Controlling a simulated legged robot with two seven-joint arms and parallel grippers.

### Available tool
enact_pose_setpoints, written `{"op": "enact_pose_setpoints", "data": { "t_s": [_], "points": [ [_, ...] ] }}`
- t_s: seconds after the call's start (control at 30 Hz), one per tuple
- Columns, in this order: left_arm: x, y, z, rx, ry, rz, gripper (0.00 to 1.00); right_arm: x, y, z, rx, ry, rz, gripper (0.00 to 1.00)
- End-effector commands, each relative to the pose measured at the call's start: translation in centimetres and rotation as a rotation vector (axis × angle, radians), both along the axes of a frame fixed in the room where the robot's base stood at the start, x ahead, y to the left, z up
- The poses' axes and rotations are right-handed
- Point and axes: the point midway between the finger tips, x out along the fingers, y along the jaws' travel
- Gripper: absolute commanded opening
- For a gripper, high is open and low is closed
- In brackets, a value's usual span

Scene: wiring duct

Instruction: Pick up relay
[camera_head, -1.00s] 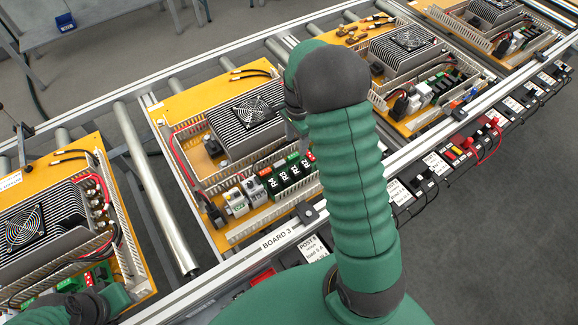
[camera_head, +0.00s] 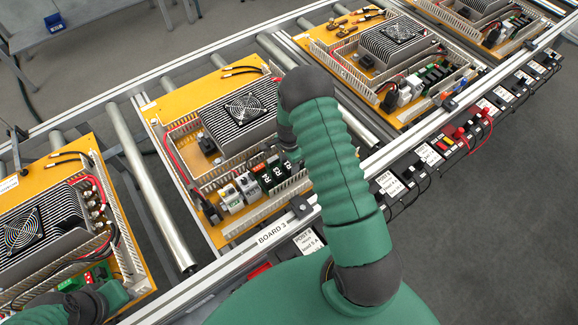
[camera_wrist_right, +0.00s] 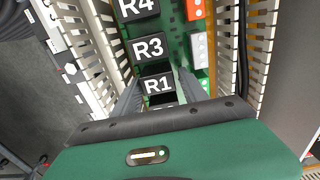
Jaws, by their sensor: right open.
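A row of black relays (camera_head: 266,179) with white labels sits on the green strip of the middle board. Another dark label below R1 is mostly covered by my gripper. My right gripper (camera_wrist_right: 160,80) is open, with one finger on each side of the R1 relay; I cannot tell whether they touch it. In the head view its fingers are hidden behind my right arm. My left arm shows at the bottom left, its gripper out of view.
White slotted duct walls (camera_wrist_right: 228,50) run along both sides of the relay row. Light grey modules (camera_head: 231,199) stand left of the relays, and a finned heatsink with a fan (camera_head: 245,108) stands behind. Neighbouring boards (camera_head: 385,50) lie on the roller conveyor.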

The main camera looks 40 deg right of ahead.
Motion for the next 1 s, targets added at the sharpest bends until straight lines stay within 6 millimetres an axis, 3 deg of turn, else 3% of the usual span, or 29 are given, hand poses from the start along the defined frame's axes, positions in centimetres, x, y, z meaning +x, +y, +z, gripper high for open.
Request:
{"op": "enact_pose_setpoints", "data": {
  "t_s": [0.1, 0.47, 0.67, 0.77, 1.0],
  "points": [
    [0.0, 0.0, 0.0, 0.0, 0.0, 0.0, 0.36, 0.0, 0.1, 0.1, -0.001, -0.001, 0.001, 0.51],
    [0.0, 0.0, 0.0, 0.0, 0.0, 0.0, 0.36, 0.0, 0.0, 0.1, 0.001, -0.001, 0.001, 0.06],
    [0.0, 0.0, -0.1, 0.0, 0.0, 0.0, 0.36, 0.1, 0.0, 0.2, 0.0, -0.002, 0.001, 0.06],
    [0.0, 0.0, -0.2, 0.0, 0.0, 0.0, 0.36, 0.2, -0.1, 1.1, -0.002, -0.004, 0.002, 0.06],
    [0.0, 0.0, -1.0, 0.0, 0.0, 0.0, 0.36, 0.2, -0.1, 6.8, -0.004, -0.006, 0.002, 0.06]
  ]
}}
